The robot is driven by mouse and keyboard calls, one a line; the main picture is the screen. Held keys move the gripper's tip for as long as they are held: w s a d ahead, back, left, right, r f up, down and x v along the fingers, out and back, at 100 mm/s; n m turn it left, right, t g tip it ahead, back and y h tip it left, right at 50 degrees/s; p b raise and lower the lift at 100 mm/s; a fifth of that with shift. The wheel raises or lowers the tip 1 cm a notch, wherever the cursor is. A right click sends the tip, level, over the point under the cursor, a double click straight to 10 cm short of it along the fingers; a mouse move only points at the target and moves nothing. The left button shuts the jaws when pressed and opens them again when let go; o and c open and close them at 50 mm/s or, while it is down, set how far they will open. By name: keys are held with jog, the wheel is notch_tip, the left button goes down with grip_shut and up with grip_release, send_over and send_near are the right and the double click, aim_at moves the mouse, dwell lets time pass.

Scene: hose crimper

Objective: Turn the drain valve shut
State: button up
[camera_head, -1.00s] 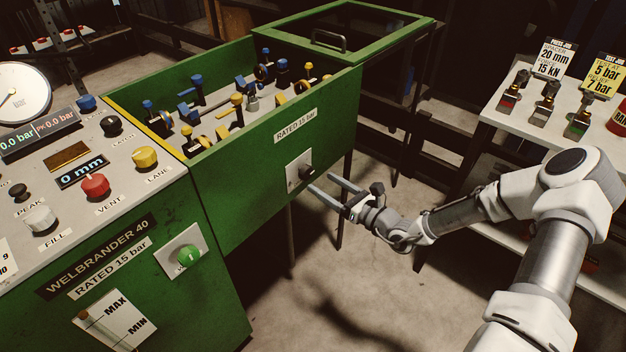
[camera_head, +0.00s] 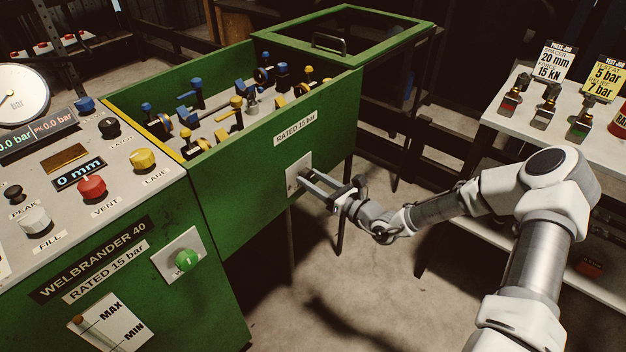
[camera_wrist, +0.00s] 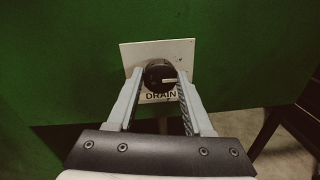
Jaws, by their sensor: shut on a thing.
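The drain valve is a round black knob (camera_wrist: 160,75) with a pale pointer mark, on a white plate (camera_wrist: 181,50) lettered DRAIN, on the green side of the machine. In the wrist view the pointer lies about level, toward the right. My gripper (camera_wrist: 160,80) has one finger on each side of the knob and is shut on it. In the head view my gripper (camera_head: 304,181) reaches the white plate (camera_head: 293,172) under the RATED 15 bar label, and its fingers mostly hide the knob.
A green knob (camera_head: 187,260) sits on the machine's front at left, below the control panel (camera_head: 120,185). A white shelf (camera_head: 545,120) with small fittings and signs stands at right. Dark rails run behind my arm. The floor between is clear.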

grip_shut()
jog(key=shift+n+p, duration=0.3)
jog(key=shift+p, duration=0.05)
jog(key=n+p, duration=0.1)
jog(key=n, duration=0.1)
jog(key=shift+r+n+p, duration=0.1)
jog(key=shift+n+p, duration=0.3)
jog(key=n+p, duration=0.1)
jog(key=n, duration=0.3)
jog(key=shift+n, duration=0.4)
jog(key=n, duration=0.4)
jog(key=shift+f+n+y, duration=0.25)
jog(key=shift+n+y, duration=0.05)
jog(key=shift+y, duration=0.1)
jog(key=n, duration=0.5)
jog(key=shift+n, duration=0.3)
